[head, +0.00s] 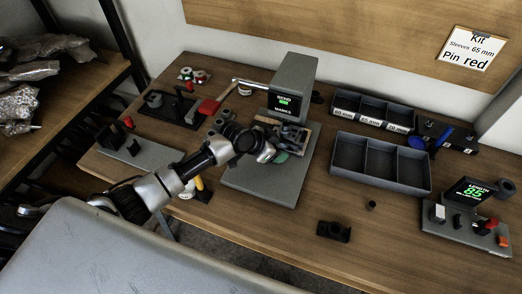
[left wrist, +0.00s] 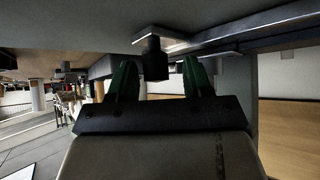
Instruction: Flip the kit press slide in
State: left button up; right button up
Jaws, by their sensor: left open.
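The kit press (head: 293,85) is a grey upright machine with a small lit screen, standing on a grey base plate (head: 265,185) at mid table. A brownish block (head: 298,128), perhaps the slide, sits under the press head, partly hidden by my left gripper. My left gripper (head: 277,156) is low over the base plate, in front of the press. In the left wrist view its green fingers (left wrist: 160,80) are apart, with a dark stub (left wrist: 154,58) hanging from above between them, beyond the tips. Contact cannot be told. My right gripper is out of view.
Grey trays (head: 381,185) stand right of the press. A length gauge (head: 470,190) with a lit display is at far right. A small black holder (head: 334,231) lies near the front edge. Fixtures (head: 170,105) crowd the left. A kit card (head: 473,49) hangs behind.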

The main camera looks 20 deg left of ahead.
pick_arm(q)
jog(key=v, duration=0.4)
jog(key=shift+a+r, duration=0.1)
jog(key=shift+a, duration=0.15)
jog(key=s+a+b, duration=0.3)
jog(key=s+a, duration=0.4)
jog(key=shift+s+a, duration=0.3)
jog(key=shift+a, duration=0.1)
jog(key=shift+s+a+r, duration=0.15)
jog(key=shift+s+a, duration=0.25)
jog(key=shift+a, duration=0.05)
